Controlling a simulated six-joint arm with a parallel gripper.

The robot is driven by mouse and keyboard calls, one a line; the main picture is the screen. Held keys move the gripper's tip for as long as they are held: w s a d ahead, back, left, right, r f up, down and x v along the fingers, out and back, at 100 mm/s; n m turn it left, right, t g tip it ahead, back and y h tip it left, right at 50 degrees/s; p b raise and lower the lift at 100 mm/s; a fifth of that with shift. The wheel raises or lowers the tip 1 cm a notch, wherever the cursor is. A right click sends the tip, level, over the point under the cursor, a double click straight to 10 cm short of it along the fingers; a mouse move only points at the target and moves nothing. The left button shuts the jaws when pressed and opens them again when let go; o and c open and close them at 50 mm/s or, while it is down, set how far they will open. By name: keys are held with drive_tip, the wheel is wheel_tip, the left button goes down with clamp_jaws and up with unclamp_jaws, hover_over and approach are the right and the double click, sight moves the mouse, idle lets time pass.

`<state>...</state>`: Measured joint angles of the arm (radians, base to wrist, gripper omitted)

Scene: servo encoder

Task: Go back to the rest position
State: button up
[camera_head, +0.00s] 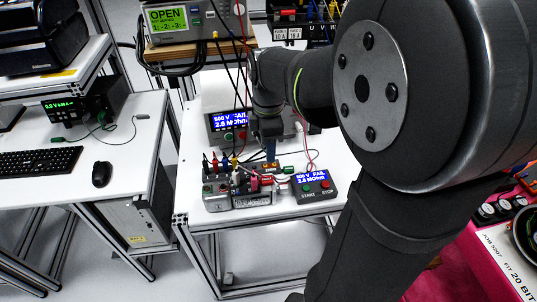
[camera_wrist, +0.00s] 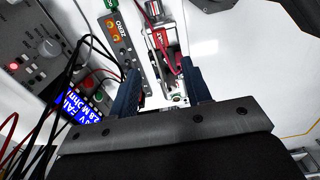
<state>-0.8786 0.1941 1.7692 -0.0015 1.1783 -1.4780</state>
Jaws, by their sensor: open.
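My gripper (camera_head: 267,146) points down over the test fixture (camera_head: 238,190) on the middle white bench. In the wrist view, the two dark blue fingers of my gripper (camera_wrist: 162,82) stand apart, with nothing held between them. Past the fingers lies a metal device with a red clip and red lead (camera_wrist: 160,40). Beside it is a grey plate marked ZERO (camera_wrist: 118,42). I cannot tell whether the fingers touch the fixture. My dark arm hides the right part of the head view.
A small tester with a blue FAIL display (camera_head: 312,185) sits at the fixture's right. A larger tester with a blue display (camera_head: 229,124) stands behind. Cables (camera_head: 240,85) hang from the OPEN meter (camera_head: 168,18) near my wrist. The left desk holds a keyboard (camera_head: 38,161) and mouse (camera_head: 102,174).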

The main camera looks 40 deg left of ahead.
sight(269, 179)
drive_tip(key=shift+r, duration=0.25)
drive_tip(key=shift+f, duration=0.1)
wheel_tip(269, 179, down, 12)
drive_tip(key=shift+f, duration=0.2)
wheel_tip(269, 179, up, 2)
drive_tip(key=shift+r, duration=0.8)
drive_tip(key=shift+f, duration=0.1)
